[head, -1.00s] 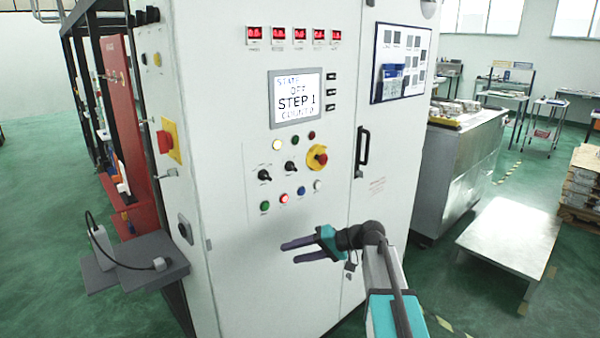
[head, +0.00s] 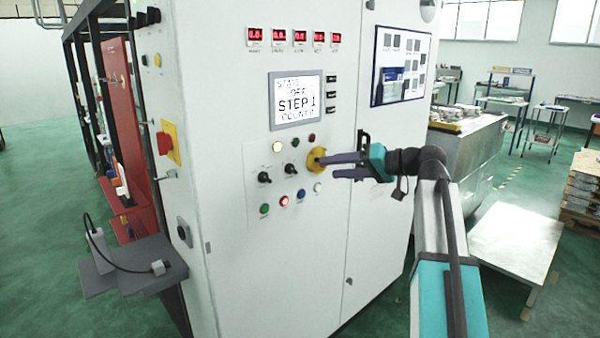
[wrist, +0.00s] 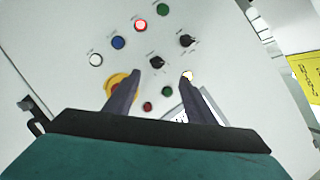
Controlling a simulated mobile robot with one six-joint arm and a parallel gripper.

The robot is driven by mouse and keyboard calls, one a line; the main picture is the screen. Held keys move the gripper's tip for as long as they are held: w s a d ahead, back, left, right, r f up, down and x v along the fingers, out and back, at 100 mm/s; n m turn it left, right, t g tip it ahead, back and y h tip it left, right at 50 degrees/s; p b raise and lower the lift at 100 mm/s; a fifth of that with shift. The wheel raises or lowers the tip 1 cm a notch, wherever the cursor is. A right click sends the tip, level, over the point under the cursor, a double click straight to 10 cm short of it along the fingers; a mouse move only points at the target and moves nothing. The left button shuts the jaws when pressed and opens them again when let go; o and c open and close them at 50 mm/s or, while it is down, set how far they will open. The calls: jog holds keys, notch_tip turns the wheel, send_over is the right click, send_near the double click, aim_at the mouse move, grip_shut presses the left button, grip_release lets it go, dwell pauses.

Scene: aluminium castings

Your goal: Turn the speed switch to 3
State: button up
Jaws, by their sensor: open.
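The white control cabinet carries two black rotary switches, a left one (head: 264,177) and an upper right one (head: 291,169). Their labels are too small to read, so I cannot tell which is the speed switch. In the wrist view the two switches (wrist: 187,41) (wrist: 156,62) lie beyond the fingertips. My gripper (head: 326,167) is open and empty, to the right of the switches and in front of the red-and-yellow emergency stop (head: 316,158), partly covering it. The gripper also shows in the wrist view (wrist: 160,75), fingers apart.
Coloured buttons and lamps surround the switches, including a lit red button (head: 284,201) and a lit yellowish lamp (head: 278,147). A black door handle (head: 361,146) sticks out right of the panel. A grey shelf (head: 135,267) juts from the cabinet's left side.

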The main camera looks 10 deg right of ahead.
aim_at(295, 170)
jog(key=shift+s+d, duration=0.1)
jog(key=shift+d, duration=0.4)
jog(key=shift+a, duration=0.1)
jog(key=p+x, duration=0.3)
jog(key=x, duration=1)
jog(key=shift+w+a+f, duration=0.1)
jog(key=shift+w+a, duration=0.1)
jog(key=shift+w, duration=0.2)
jog(key=c, duration=1)
